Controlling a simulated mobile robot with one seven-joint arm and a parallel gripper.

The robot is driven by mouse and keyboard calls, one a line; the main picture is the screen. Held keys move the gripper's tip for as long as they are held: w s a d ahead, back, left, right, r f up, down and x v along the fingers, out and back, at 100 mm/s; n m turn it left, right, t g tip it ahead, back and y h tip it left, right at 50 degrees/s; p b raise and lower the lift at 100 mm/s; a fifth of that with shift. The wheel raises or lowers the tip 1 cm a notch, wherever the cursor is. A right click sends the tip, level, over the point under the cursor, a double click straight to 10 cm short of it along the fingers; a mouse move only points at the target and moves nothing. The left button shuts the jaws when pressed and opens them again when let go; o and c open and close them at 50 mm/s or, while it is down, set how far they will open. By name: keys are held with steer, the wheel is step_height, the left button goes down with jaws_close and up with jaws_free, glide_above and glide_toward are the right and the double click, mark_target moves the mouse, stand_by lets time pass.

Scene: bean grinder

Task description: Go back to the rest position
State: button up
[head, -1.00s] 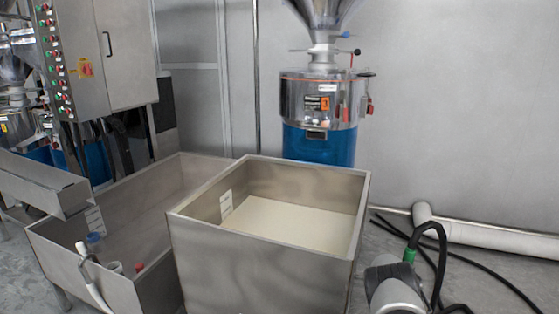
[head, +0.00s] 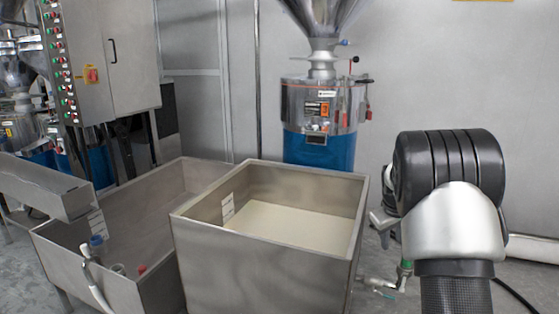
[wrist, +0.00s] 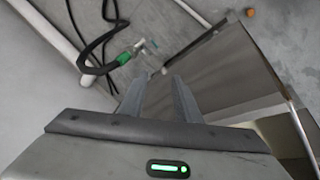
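My gripper (wrist: 160,77) shows in the wrist view with its two grey fingers apart and nothing between them. Floor and the foot of a steel bin show beyond the fingertips. In the head view my black and silver arm fills the right side, beside the steel bin (head: 265,257). The gripper's fingers cannot be made out clearly there. The bin's wall also shows in the wrist view (wrist: 222,70), right of the fingers. The bin holds a pale, level material (head: 285,222).
A second steel trough (head: 150,197) stands at left with a few small items in it. The grinder (head: 318,110) stands behind the bin. A hose with a green fitting (wrist: 124,58) lies near the bin. A control cabinet (head: 110,55) is at back left.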

steer(key=s+a+r+m+t+y, duration=0.1)
steer(key=s+a+r, duration=0.5)
steer(key=s+r, duration=0.3)
steer(key=s+a+r+m+y, duration=0.1)
steer(key=s+a+r, duration=0.6)
steer(key=s, duration=0.3)
steer(key=s+a+f+m, duration=0.1)
steer(key=s+a, duration=0.2)
steer(key=s, duration=0.6)
steer(key=s+a, duration=0.3)
steer(key=s, duration=0.7)
step_height(320, 180, up, 23)
steer(key=p, duration=2.3)
steer(key=shift+t+y+p, duration=0.3)
steer(key=shift+d, duration=0.1)
